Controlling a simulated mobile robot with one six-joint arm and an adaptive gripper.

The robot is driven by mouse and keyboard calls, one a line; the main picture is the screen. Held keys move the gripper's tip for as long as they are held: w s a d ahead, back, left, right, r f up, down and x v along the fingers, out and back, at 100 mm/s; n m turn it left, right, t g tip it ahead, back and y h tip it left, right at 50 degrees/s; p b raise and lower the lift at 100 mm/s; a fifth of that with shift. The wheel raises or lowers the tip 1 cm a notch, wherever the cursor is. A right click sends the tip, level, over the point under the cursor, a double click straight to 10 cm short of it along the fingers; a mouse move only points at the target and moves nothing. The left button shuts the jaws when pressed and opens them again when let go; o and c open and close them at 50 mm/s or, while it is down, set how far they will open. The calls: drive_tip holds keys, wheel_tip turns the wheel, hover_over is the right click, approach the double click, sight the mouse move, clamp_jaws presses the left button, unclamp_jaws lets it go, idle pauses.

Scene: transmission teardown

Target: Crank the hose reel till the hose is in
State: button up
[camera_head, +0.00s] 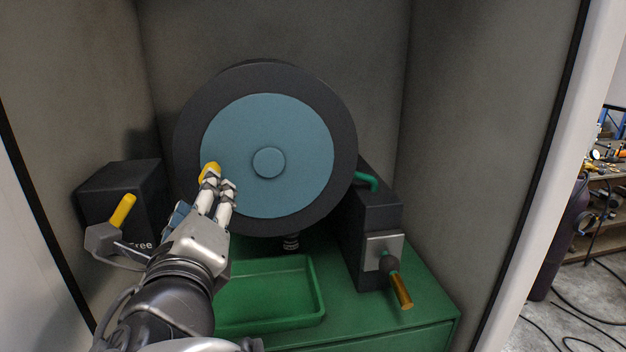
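The hose reel is a large upright disc with a dark rim (335,110) and a blue face (290,125) with a round hub (268,162). A yellow knob (210,170) shows at the left of the blue face, partly behind my fingers. My gripper (214,180) reaches up from the lower left, with its fingertips at this knob. The fingers hide much of the knob, so I cannot tell if they are closed on it. A short green hose piece (367,180) shows right of the reel, and a dark ribbed end piece (291,242) sits below the rim.
A black box (120,185) at left bears the word "Free" and a yellow lever (123,211). A black box (380,215) at right has a brass handle (401,290). A green tray (318,290) lies below the reel. Grey walls enclose the sides.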

drive_tip(key=shift+v, duration=1.3)
